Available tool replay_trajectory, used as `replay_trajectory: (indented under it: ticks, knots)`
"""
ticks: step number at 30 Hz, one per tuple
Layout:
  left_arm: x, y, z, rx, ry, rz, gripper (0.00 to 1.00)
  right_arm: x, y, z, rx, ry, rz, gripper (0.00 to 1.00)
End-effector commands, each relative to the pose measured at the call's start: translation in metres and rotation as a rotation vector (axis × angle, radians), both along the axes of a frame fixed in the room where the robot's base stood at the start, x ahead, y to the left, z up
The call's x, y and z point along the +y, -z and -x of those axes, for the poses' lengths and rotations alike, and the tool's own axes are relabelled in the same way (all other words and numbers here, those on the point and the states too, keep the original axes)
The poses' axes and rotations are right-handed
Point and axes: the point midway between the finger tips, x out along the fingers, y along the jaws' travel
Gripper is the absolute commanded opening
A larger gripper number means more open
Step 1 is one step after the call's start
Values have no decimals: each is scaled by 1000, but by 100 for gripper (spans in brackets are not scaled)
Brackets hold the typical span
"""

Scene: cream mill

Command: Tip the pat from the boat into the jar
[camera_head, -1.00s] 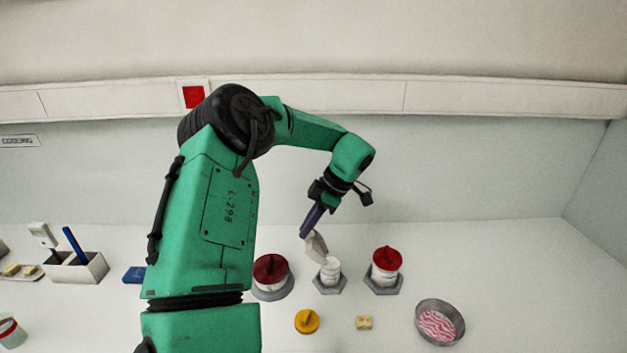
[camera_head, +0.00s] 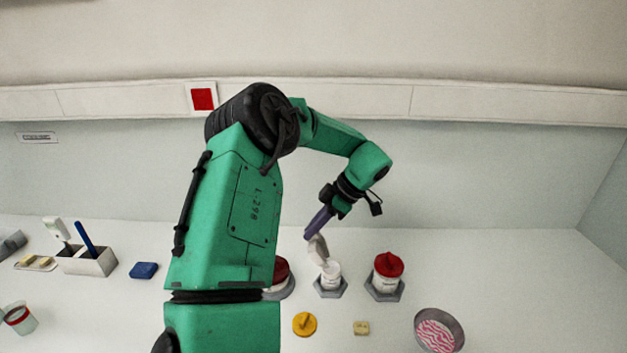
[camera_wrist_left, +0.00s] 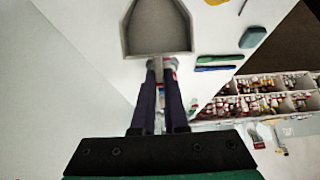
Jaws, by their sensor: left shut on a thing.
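My left gripper (camera_head: 319,222), with dark purple fingers, is shut on the handle end of a pale grey boat (camera_head: 318,249). The boat slants steeply down, its lower end at or just above the mouth of a white jar (camera_head: 331,276); I cannot tell if they touch. The jar has no lid on and stands in a grey hexagonal holder. In the left wrist view the boat (camera_wrist_left: 158,28) lies beyond the fingers (camera_wrist_left: 158,105), and no pat shows in its visible part. The inside of the jar is hidden. My right gripper is not in view.
A red-lidded jar (camera_head: 388,268) stands right of the white jar; another (camera_head: 281,272) is partly behind my arm. In front lie a yellow knobbed lid (camera_head: 304,323), a small pale yellow block (camera_head: 361,328) and a round dish (camera_head: 458,322). A blue block (camera_head: 144,270) lies left.

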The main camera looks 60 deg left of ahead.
Motion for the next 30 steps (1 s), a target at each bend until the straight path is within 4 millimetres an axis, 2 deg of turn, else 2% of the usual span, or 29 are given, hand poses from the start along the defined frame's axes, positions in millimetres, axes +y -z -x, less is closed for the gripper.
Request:
replay_trajectory:
  ticks: [12,22,30]
  knots:
    - [0,-1,0,-1,0,1,0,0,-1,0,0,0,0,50]
    - [0,-31,0,-2,1,0,0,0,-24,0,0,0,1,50]
    - [0,-30,0,-1,1,0,0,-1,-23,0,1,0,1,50]
